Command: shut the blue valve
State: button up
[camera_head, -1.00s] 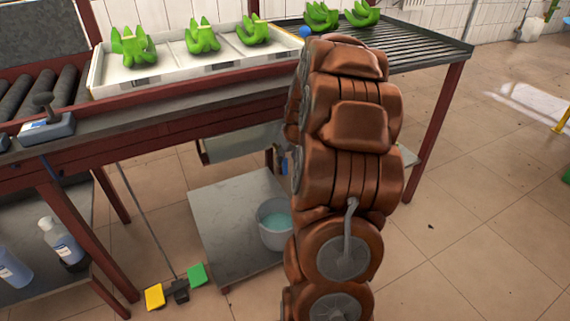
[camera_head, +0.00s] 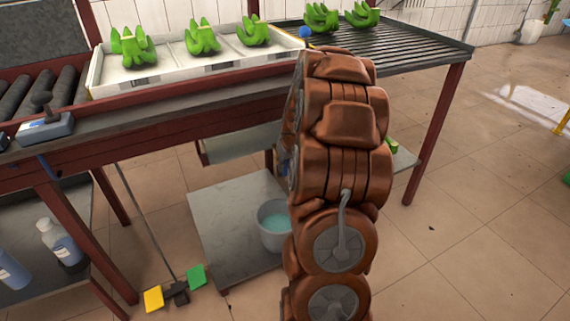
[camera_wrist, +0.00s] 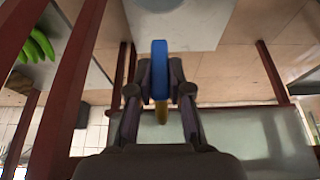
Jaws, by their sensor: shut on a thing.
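The blue valve (camera_wrist: 160,62) shows in the wrist view as an upright blue handle seen edge-on, with a brass-yellow piece (camera_wrist: 161,113) below it. My gripper (camera_wrist: 160,78) is shut on the blue valve, with one finger on each side of it. In the head view my brown arm stands in front of the table and hides my gripper and most of the valve area.
A table with a white tray (camera_head: 112,80) of green banana bunches (camera_head: 135,46) stands ahead. A grey bucket (camera_head: 273,238) sits on the low shelf (camera_head: 222,215). Dark red legs (camera_wrist: 273,72) flank my gripper.

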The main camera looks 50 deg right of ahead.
jog(key=shift+d+y, duration=0.1)
jog(key=shift+y, duration=0.2)
grip_shut()
jog(key=shift+d+m+t+y, duration=0.2)
jog(key=shift+t+y, duration=0.15)
jog(key=shift+y, duration=0.35)
jog(key=shift+d+m+t+y, duration=0.1)
jog(key=shift+m+t+y, duration=0.2)
jog(key=shift+y, duration=0.4)
jog(key=y, duration=0.1)
jog(key=t+y+b, duration=0.1)
jog(key=m+t+y+b, duration=0.1)
jog(key=y, duration=0.1)
jog(key=shift+s+d+f, duration=0.2)
jog(key=shift+d+f, duration=0.1)
jog(key=shift+f, duration=0.1)
jog(key=t+y+b, duration=0.1)
jog(key=y, duration=0.1)
jog(key=m+t+y+b, duration=0.1)
jog(key=y+b, duration=0.1)
jog(key=shift+s+d+f, duration=0.15)
jog(key=shift+d+f, duration=0.05)
jog(key=shift+f, duration=0.2)
jog(key=shift+f+m+t+y+b, duration=0.1)
jog(key=shift+m+t+y+b, duration=0.6)
jog(key=shift+t+y+b, duration=0.55)
jog(key=shift+y+b, duration=0.3)
jog(key=shift+y, duration=0.15)
jog(key=o, duration=0.8)
grip_release()
